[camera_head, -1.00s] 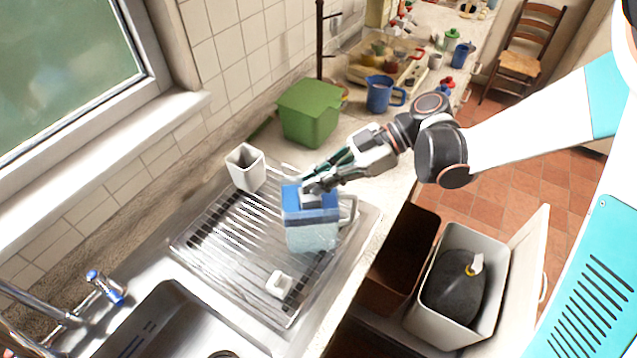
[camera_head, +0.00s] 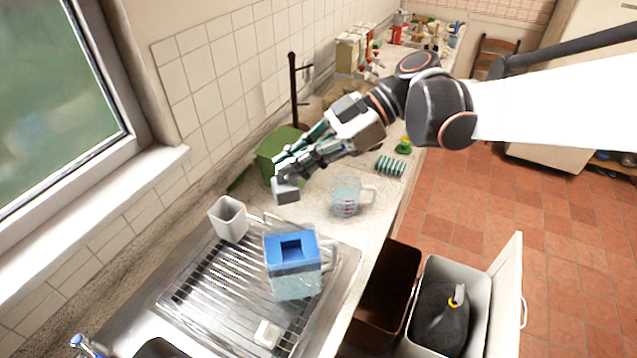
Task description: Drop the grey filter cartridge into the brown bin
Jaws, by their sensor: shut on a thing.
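My gripper (camera_head: 290,172) is shut on the grey filter cartridge (camera_head: 286,191), a small light grey block hanging below the fingertips. It is in the air above the counter, in front of the green box. The clear pitcher (camera_head: 297,287) with a blue lid (camera_head: 277,240) stands on the drying rack below, and its lid shows an empty square opening. The brown bin (camera_head: 403,262) stands open at the lower middle, below the counter edge, right of the pitcher. Its lower part is dark.
A pale grey bin (camera_head: 478,273) with a black bag stands right of the brown bin, beside an open cabinet door (camera_head: 508,290). A measuring jug (camera_head: 346,195), green box (camera_head: 270,150) and white cup (camera_head: 229,219) stand near the gripper. A small white piece (camera_head: 267,333) lies on the rack.

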